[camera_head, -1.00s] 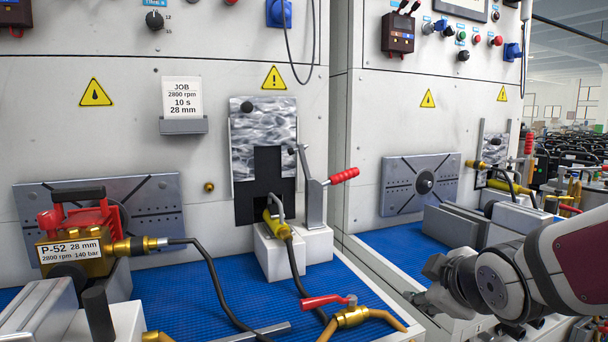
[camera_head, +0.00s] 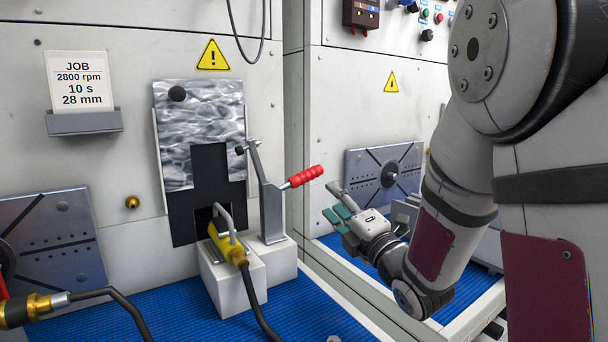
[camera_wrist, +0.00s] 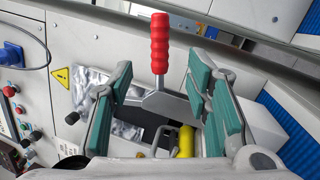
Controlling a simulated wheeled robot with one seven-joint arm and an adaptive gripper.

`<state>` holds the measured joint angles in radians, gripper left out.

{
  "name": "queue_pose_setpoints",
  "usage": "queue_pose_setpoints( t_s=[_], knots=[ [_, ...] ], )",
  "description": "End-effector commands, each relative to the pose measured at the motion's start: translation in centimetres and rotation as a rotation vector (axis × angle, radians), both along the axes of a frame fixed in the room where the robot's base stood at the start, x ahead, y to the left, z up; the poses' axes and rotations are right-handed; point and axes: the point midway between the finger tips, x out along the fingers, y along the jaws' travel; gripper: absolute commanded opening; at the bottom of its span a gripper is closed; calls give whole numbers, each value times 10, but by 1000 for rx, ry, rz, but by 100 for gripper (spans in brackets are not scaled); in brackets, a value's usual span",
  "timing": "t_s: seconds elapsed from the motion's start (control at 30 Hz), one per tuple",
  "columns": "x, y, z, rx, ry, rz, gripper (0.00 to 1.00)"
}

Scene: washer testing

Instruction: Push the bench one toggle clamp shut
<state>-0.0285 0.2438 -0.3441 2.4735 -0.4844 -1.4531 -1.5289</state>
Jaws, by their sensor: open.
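The toggle clamp (camera_head: 272,210) stands on a white block at the right of the yellow hose coupling. Its red handle (camera_head: 303,176) sticks out to the right and slightly up. Its upper bar, with a black tip, leans up and left beside the patterned panel. My gripper (camera_head: 341,212) is open, right of the handle and a little below it in the head view, with a gap between them there. In the wrist view the red handle (camera_wrist: 160,43) appears between my green-padded fingers, touching neither in the picture. The clamp's base is partly hidden there.
The yellow coupling (camera_head: 224,241) with a metal loop and black hose sits on a white block left of the clamp. The patterned panel (camera_head: 201,120) is behind. A second bench (camera_head: 460,310) lies right, beneath my arm. Blue matting (camera_head: 190,315) in front is largely clear.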

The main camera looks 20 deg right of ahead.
Motion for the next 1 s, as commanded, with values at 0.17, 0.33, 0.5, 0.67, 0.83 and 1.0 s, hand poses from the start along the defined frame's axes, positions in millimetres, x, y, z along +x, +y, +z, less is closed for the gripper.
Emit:
queue_pose_setpoints(
  t_s=[0.17,0.33,0.5,0.67,0.83,1.0],
  knots=[
    [28,7,7,-1,0,3,44],
    [60,14,14,1,1,3,44],
    [90,20,21,1,1,1,44],
    [110,25,26,2,3,1,44],
    [121,27,29,3,2,0,44],
    [123,27,29,4,3,0,44]
  ],
)
